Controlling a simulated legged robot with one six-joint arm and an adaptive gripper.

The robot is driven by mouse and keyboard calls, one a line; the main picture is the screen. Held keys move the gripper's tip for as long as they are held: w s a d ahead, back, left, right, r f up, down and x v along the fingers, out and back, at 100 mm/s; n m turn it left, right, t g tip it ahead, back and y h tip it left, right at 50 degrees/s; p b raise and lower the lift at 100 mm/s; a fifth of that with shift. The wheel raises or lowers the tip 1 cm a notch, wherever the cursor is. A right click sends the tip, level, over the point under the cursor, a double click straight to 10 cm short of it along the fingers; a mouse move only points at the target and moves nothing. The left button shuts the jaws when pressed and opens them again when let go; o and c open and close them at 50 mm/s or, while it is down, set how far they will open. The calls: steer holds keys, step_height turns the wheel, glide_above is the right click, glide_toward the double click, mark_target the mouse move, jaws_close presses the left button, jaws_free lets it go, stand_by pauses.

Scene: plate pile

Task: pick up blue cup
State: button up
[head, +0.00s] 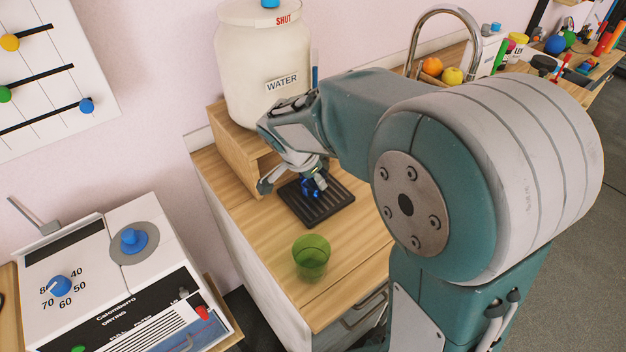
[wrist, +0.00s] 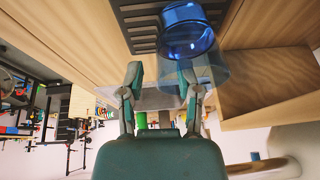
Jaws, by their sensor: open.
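The blue cup (head: 312,188) is at the black slotted drip tray (head: 322,211) under the water jar, partly hidden by my gripper in the head view. In the wrist view the cup (wrist: 189,38) is see-through, with a darker blue end over the tray slats (wrist: 140,22). My gripper (head: 290,177) is open, close beside the cup. In the wrist view its fingers (wrist: 161,82) are spread apart. The right finger overlaps the cup's outline, and the cup lies right of the middle of the gap. I cannot tell whether they touch.
The water jar (head: 262,70) stands on a wooden stand (head: 236,142) just behind. A green cup (head: 311,257) stands nearer on the wooden counter (head: 262,236). A white appliance (head: 120,260) is at lower left. The counter left of the green cup is clear.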

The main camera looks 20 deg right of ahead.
steer(key=x, duration=0.4)
steer(key=shift+f, duration=0.15)
jaws_close()
steer(key=shift+r, duration=0.4)
steer(key=shift+s+a, duration=1.6)
steer(key=shift+a, duration=0.95)
steer(key=shift+s+a, duration=1.55)
steer(key=shift+a, duration=0.95)
steer(key=shift+s+a, duration=1.6)
steer(key=shift+a, duration=0.95)
